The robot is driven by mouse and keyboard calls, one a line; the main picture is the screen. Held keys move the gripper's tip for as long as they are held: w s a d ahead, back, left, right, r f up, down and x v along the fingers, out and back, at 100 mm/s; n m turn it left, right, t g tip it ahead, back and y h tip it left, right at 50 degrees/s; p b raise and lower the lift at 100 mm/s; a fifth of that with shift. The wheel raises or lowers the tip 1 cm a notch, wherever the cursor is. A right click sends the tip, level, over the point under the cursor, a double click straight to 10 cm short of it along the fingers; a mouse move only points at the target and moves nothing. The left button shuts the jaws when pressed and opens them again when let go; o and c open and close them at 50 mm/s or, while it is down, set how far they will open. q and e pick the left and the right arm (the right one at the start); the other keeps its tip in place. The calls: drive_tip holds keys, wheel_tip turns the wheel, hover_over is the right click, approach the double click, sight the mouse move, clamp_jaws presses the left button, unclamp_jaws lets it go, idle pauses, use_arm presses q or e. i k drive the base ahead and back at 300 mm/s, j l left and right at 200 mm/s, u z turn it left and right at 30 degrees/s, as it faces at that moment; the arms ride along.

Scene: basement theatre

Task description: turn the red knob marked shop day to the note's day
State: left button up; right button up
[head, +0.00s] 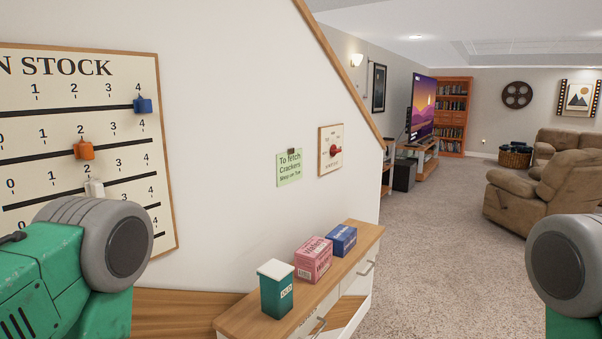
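The red knob (336,150) sits on a small cream dial panel (326,163) with a wooden frame, on the white wall right of centre. Its pointer seems to point right; the marks around it are too small to read. A pale green note (290,168) is fixed to the wall just left of the panel. It reads "To fetch", "Crackers" and, in smaller blurred letters, what looks like "Shop on Tue". Green and grey links of my arms show at the lower left and lower right, well apart from the knob. Neither gripper's fingers are in view.
A wooden-topped cabinet (245,317) below the panel holds a green tin (276,291), a pink box (313,261) and a blue box (342,240). An "IN STOCK" board (110,95) with sliders hangs left. Carpet (430,250) is open right, before brown armchairs (545,190).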

sight(334, 150)
drive_tip(key=i+l+z, duration=0.1)
drive_tip(key=i+l, duration=0.45)
drive_tip(key=l, duration=0.15)
drive_tip(key=i+l, duration=0.55)
drive_tip(key=l+z, duration=0.05)
drive_tip(key=l, duration=0.1)
